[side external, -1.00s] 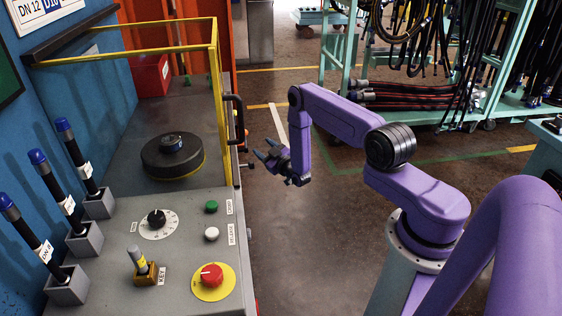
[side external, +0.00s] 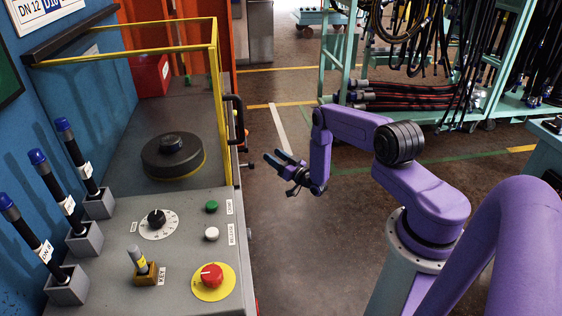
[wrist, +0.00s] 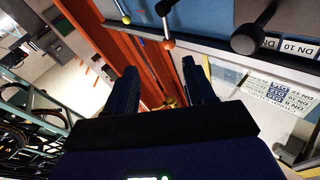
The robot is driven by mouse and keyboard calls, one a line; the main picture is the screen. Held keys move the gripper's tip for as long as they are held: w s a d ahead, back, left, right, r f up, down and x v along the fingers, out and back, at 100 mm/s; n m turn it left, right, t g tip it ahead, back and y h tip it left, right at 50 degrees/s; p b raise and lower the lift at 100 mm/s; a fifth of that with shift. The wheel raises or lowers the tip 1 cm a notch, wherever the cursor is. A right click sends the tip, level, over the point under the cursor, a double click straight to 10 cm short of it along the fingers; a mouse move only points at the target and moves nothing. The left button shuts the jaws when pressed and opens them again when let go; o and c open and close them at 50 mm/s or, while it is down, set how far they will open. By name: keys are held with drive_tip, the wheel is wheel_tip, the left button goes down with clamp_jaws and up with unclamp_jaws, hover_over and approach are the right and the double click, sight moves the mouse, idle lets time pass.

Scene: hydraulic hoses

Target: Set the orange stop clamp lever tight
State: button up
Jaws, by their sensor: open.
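In the wrist view, a thin lever with an orange ball end (wrist: 168,44) shows on the bench's front side, just beyond my fingertips; it looks like the orange stop clamp lever. A small orange spot (side external: 246,133) at the bench's right edge in the side view may be the same ball, but it is too small to be sure. My gripper (side external: 272,158) is open and empty to the right of the bench. Its two dark fingers are spread apart in the wrist view (wrist: 160,68) and do not touch the lever. I cannot tell the lever's clamp setting.
A black handle (side external: 236,115) and yellow guard frame (side external: 216,95) border the bench. The control panel has a red button (side external: 211,276). The floor right of the bench is open.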

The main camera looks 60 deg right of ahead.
drive_tip(key=shift+s+d+f+m+t+y, duration=0.35)
drive_tip(key=shift+f+m+y, duration=0.15)
drive_tip(key=shift+y, duration=0.1)
drive_tip(key=shift+s+d+f+m+t+y, duration=0.3)
drive_tip(key=shift+s+f+m+y, duration=0.1)
drive_tip(key=shift+f+y, duration=0.15)
drive_tip(key=shift+r, duration=0.1)
drive_tip(key=shift+c, duration=0.2)
drive_tip(key=n+g+y, duration=0.3)
drive_tip(key=n+g, duration=0.4)
drive_tip(key=g, duration=0.1)
approach(247, 132)
drive_tip(key=x, duration=1.1)
drive_tip(key=shift+w, duration=0.15)
clamp_jaws()
